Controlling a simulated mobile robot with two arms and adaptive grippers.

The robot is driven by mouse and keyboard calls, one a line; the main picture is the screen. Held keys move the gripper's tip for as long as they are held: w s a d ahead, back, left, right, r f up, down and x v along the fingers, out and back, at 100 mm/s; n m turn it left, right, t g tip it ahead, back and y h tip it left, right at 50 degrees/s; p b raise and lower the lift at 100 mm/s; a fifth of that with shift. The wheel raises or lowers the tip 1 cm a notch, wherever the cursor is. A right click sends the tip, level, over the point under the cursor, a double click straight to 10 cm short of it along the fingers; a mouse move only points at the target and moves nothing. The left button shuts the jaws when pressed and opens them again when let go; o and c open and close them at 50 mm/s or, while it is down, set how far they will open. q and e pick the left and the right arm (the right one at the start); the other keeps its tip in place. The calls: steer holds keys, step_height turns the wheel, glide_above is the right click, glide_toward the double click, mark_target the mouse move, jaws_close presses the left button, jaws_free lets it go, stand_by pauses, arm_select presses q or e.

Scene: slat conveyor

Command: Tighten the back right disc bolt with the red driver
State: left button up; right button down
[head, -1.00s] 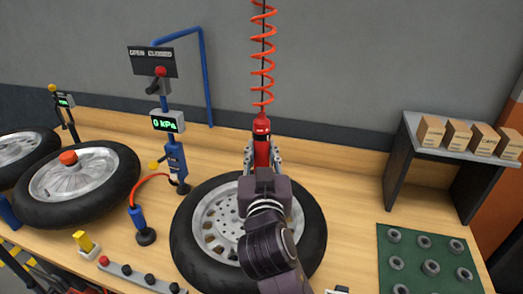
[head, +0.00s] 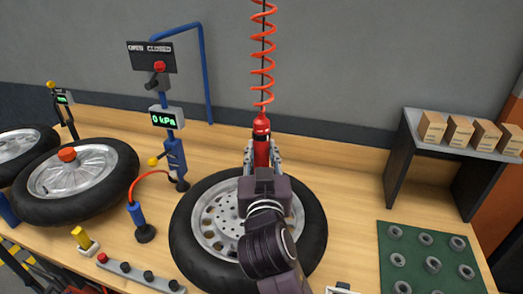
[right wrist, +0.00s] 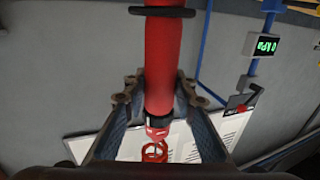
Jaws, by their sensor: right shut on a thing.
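The red driver (head: 261,150) hangs upright from a coiled orange hose over the wheel in the middle of the bench. My right gripper (head: 262,160) is shut on it, with one finger on each side. The driver's red body also shows between the fingers in the right wrist view (right wrist: 160,60). The wheel (head: 188,238) lies flat, a black tyre around a silver disc (head: 212,222) with holes. My right arm and gripper cover the disc's right part, so the back right bolt and the driver's tip are hidden. My left gripper is not in view.
A second wheel (head: 118,200) with an orange cap lies to the left. A blue gauge post (head: 174,155) reading 0 kPa stands behind left. A green mat (head: 390,265) with several grey rings lies at right, below a shelf (head: 405,130) with boxes. Bench behind the wheel is clear.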

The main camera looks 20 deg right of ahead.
steer(key=shift+f, duration=0.4)
stand_by(0.8)
steer(key=shift+r, duration=0.1)
steer(key=shift+r, duration=0.15)
